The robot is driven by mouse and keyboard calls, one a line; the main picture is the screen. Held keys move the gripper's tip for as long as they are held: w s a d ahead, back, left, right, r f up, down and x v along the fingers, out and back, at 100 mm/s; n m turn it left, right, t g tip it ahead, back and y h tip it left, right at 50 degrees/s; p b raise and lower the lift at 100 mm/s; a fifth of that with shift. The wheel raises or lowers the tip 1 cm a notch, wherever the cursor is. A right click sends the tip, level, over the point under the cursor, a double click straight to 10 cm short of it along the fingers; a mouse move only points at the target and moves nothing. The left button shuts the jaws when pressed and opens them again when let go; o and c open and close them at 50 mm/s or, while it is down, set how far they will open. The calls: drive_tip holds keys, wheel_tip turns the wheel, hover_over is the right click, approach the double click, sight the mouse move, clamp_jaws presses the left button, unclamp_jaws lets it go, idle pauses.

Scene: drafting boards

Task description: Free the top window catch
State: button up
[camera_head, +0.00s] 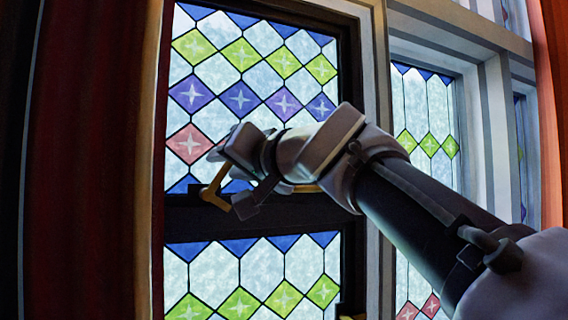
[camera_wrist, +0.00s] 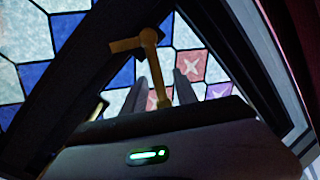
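The top window catch (camera_head: 213,190) is a bent brass handle on the dark rail between the upper and lower stained-glass panes. In the wrist view the catch (camera_wrist: 148,45) runs across the dark frame, and its arm bends down between my fingers. My gripper (camera_head: 229,182) is at the catch in the head view, partly covering it. In the wrist view my gripper (camera_wrist: 162,90) has its two fingers apart, one on each side of the brass arm. A gap shows between the brass and the right finger. The catch's far end is hidden behind the gripper body.
A dark red curtain (camera_head: 90,160) hangs at the left. A second brass piece (camera_head: 345,312) shows at the lower frame edge. Another stained-glass window (camera_head: 425,110) stands to the right, behind my arm.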

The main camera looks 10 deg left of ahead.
drive_tip(key=shift+s+d, duration=0.1)
drive_tip(key=shift+d, duration=0.05)
drive_tip(key=c, duration=0.3)
clamp_jaws()
idle(0.8)
